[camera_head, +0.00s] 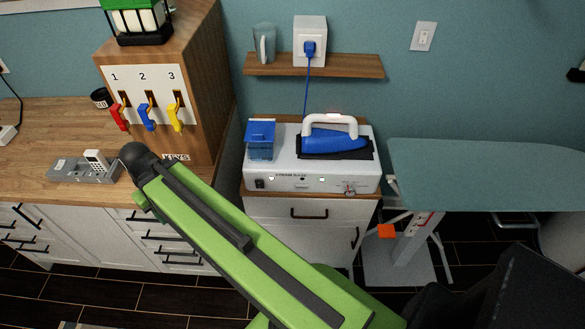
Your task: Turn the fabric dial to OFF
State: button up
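The steam base (300,176) is a white box on a small white cabinet in the middle of the view. A small round dial (349,190) with a reddish mark sits at the lower right of its front panel. I take this to be the fabric dial. Its lettering and pointer are too small to read. A blue iron (332,137) with a white handle rests on a dark pad on top of the base. My green arm crosses the lower middle of the view, left of the dial and apart from it. My gripper is not visible.
A blue water tank (261,140) stands on the base's left. A blue cord runs up to a wall outlet (310,45) above a wooden shelf (345,66). An ironing board (490,172) is at right. A wooden key cabinet (205,70) stands on the left counter (40,130).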

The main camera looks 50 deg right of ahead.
aim_at(349, 189)
jog(key=u, duration=0.1)
jog(key=k, duration=0.45)
jog(key=z, duration=2.65)
jog(key=k, duration=1)
jog(key=u, duration=0.75)
jog(key=i, duration=1)
jog(key=z, duration=0.35)
